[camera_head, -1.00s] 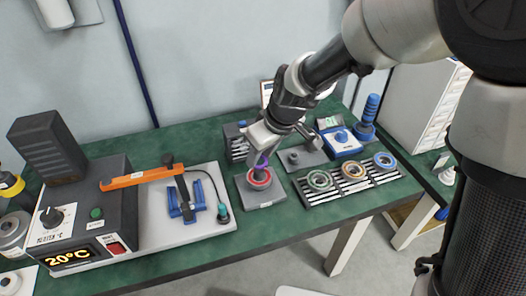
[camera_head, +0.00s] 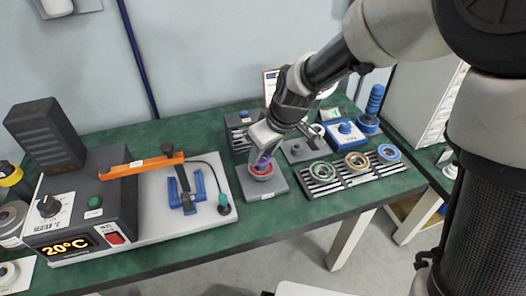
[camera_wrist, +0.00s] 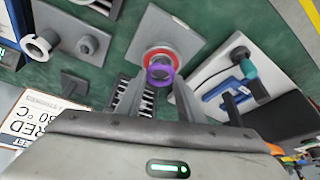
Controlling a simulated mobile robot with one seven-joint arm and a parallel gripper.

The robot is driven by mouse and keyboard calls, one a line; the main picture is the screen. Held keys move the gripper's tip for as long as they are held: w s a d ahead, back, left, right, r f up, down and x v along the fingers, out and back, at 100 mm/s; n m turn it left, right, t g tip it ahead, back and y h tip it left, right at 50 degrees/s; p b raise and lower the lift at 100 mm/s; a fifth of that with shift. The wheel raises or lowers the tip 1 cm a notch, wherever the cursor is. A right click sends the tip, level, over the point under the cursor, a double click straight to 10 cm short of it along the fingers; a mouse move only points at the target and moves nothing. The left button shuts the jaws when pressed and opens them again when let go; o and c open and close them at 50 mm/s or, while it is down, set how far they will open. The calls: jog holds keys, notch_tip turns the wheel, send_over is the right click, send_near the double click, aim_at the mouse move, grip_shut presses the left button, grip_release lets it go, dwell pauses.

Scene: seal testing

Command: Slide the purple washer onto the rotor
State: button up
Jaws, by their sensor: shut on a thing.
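The purple washer (camera_wrist: 160,73) is between the tips of my gripper (camera_wrist: 156,88), which is shut on it. It also shows below my gripper (camera_head: 264,150) in the head view, as a small purple patch (camera_head: 263,161). Right by it is a red ring (camera_wrist: 160,56) on a grey square base (camera_head: 263,187), probably the rotor's stand. In the wrist view the washer overlaps the near edge of the red ring. I cannot tell whether the two touch. The rotor's centre is partly hidden by the washer and fingers.
A slotted rack (camera_head: 340,178) with green, orange and blue rings lies to the right. A grey plate with a post (camera_head: 296,150) stands behind. A heater unit (camera_head: 100,205) and a pale board with a blue fixture (camera_head: 187,195) are to the left.

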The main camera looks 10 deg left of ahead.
jog(key=shift+f+b, duration=0.3)
jog(key=shift+f, duration=0.15)
jog(key=o, duration=1.1)
jog(key=shift+r, duration=0.15)
jog(key=shift+o, duration=0.2)
jog(key=shift+r, duration=0.1)
jog(key=shift+r+p, duration=1.9)
jog(key=shift+r, duration=0.55)
